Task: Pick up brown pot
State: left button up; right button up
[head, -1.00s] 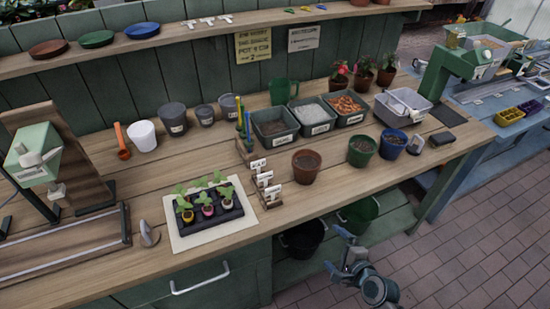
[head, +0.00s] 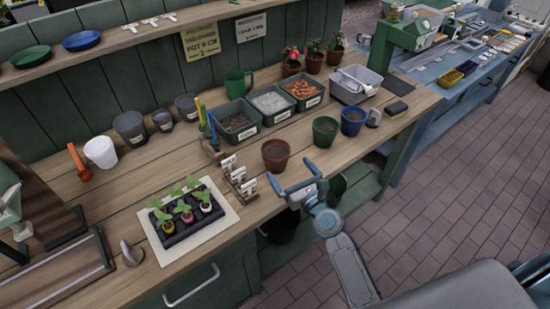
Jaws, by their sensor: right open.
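The brown pot (head: 276,156) stands upright on the wooden bench near its front edge, with dark soil inside. In the head view my right gripper (head: 290,173) is just in front of and to the right of the pot. Its two blue fingers are spread apart, with nothing between them. One fingertip appears close to the pot's lower front; I cannot tell whether it touches. My left gripper is not in view.
White label holders (head: 238,178) stand left of the pot. A green pot (head: 325,131) and a blue pot (head: 352,121) stand to its right. Grey trays (head: 270,104) lie behind. A seedling tray (head: 187,216) sits front left.

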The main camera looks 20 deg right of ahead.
aim_at(283, 161)
jog(key=w, duration=0.3)
jog(key=shift+w+a, duration=0.2)
jog(key=shift+a, duration=0.1)
jog(key=shift+w+a+r+p, duration=0.1)
jog(key=shift+w+a+p, duration=0.05)
jog(key=shift+w, duration=0.75)
jog(key=shift+w+a+r+p, duration=0.15)
jog(key=shift+w+a+p, duration=0.05)
jog(key=shift+w, duration=0.65)
jog(key=shift+w+a+r+p, duration=0.1)
jog(key=shift+w+a+p, duration=0.05)
jog(key=shift+w, duration=0.75)
jog(key=shift+s, duration=0.1)
jog(key=shift+c, duration=1.1)
jog(key=c, duration=0.7)
jog(key=shift+r, duration=0.15)
jog(key=shift+c, duration=0.2)
